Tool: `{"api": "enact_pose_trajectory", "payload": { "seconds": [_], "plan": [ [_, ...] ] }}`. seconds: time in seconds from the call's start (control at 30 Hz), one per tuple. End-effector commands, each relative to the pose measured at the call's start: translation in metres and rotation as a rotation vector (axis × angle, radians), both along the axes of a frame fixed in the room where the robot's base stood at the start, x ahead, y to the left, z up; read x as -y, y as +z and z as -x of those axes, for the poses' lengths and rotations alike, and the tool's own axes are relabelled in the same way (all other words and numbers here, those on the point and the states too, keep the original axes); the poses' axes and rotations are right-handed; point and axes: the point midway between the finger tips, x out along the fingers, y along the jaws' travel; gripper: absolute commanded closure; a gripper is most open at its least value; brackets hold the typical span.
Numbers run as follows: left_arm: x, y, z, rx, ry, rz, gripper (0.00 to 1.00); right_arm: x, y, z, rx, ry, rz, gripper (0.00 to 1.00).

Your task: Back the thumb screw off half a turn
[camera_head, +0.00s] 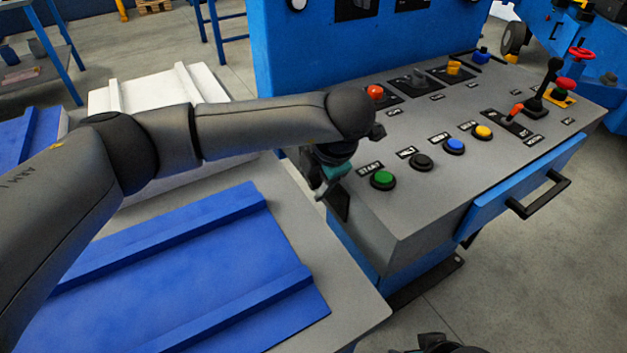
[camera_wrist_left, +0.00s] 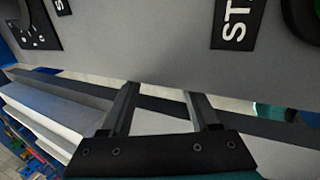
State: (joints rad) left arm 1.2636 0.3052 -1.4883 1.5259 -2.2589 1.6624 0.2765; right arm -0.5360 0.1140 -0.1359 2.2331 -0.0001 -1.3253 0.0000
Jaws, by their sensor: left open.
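I cannot make out a thumb screw for certain in either view. The grey control panel (camera_head: 440,190) carries a row of buttons and several knobs, including a dark grey knob (camera_head: 420,76) and a yellow knob (camera_head: 453,68) on black plates. My left gripper (camera_head: 338,200) is at the panel's near left edge, beside the green START button (camera_head: 382,180), partly hidden by its own wrist. In the left wrist view its two fingers (camera_wrist_left: 160,95) are apart, with nothing between them. A dark part, likely of my right arm, shows at the bottom edge; its jaws cannot be made out.
A blue panel (camera_head: 190,270) lies on a grey table left of the console, with a white one (camera_head: 155,90) behind. A drawer handle (camera_head: 540,195) sticks out at the console's front. A joystick (camera_head: 545,85) stands at the right. Open floor lies in front.

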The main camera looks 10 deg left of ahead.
Motion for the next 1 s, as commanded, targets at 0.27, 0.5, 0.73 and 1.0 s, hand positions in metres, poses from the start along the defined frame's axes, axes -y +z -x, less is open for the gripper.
{"api": "enact_pose_trajectory", "payload": {
  "seconds": [0.27,0.5,0.73,1.0],
  "plan": [
    [-0.0003,-0.0003,-0.0001,-0.001,0.000,-0.001,0.42,0.0002,0.0005,0.0000,0.000,0.000,0.001,0.29],
    [-0.0002,-0.0002,0.0001,0.000,0.001,0.000,0.69,0.0003,0.0004,0.0001,0.000,0.000,0.001,0.29],
    [-0.0002,-0.0002,0.0001,-0.001,0.001,0.000,0.95,0.0003,0.0002,0.0001,0.000,0.000,0.001,0.29],
    [0.0000,-0.0001,0.0001,-0.001,0.001,0.001,1.00,0.0002,0.0001,0.0000,0.000,0.000,0.000,0.29]
  ]
}}
